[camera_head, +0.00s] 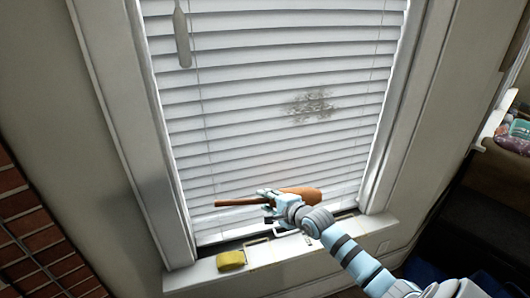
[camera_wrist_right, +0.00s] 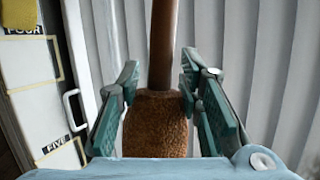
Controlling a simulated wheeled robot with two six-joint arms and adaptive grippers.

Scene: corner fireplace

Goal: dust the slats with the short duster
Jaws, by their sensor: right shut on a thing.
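The short duster (camera_head: 238,202) has a thin brown handle pointing left and a fuzzy orange-brown head (camera_head: 306,192) at the right. My right gripper (camera_head: 268,196) is shut on it and holds it in front of the lowest slats. In the right wrist view the fingers (camera_wrist_right: 160,95) sit either side of the fuzzy head (camera_wrist_right: 155,128), by its join with the handle (camera_wrist_right: 163,45). The white slats (camera_head: 240,108) of the blind fill the window and carry a grey dust patch (camera_head: 311,105) right of centre. I cannot tell whether the duster touches the slats. My left gripper is out of view.
A yellow block (camera_head: 231,260) lies on the white sill (camera_head: 190,279) below the blind. Yellow outlines and the labels FOUR and FIVE (camera_wrist_right: 59,144) mark the sill. A pale strip (camera_head: 182,35) hangs before the upper left slats. A brick wall (camera_head: 40,235) stands at the left.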

